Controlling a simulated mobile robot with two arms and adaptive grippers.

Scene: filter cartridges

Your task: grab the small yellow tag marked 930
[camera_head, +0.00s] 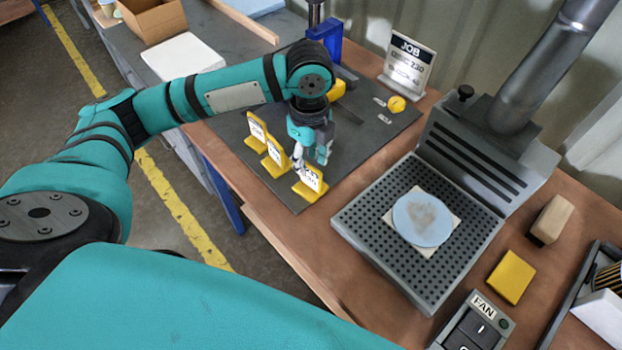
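Several small yellow tags with white faces stand on the dark mat (360,150): a back one (257,129), a middle one (274,154) and a front one (310,182). Their printed markings are too small to read, so I cannot tell which is 930. My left gripper (307,163) points down just behind the front tag and to the right of the middle one. Its fingertips are small and partly merge with the tags. I cannot tell whether it is open or shut, or touches a tag. My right gripper is not in view.
A JOB sign (408,67) and a round yellow piece (397,104) are at the back. A perforated grey unit (368,228) with a blue disc (422,219) stands right of the mat. A yellow block (511,277) and a FAN switch (478,324) are front right.

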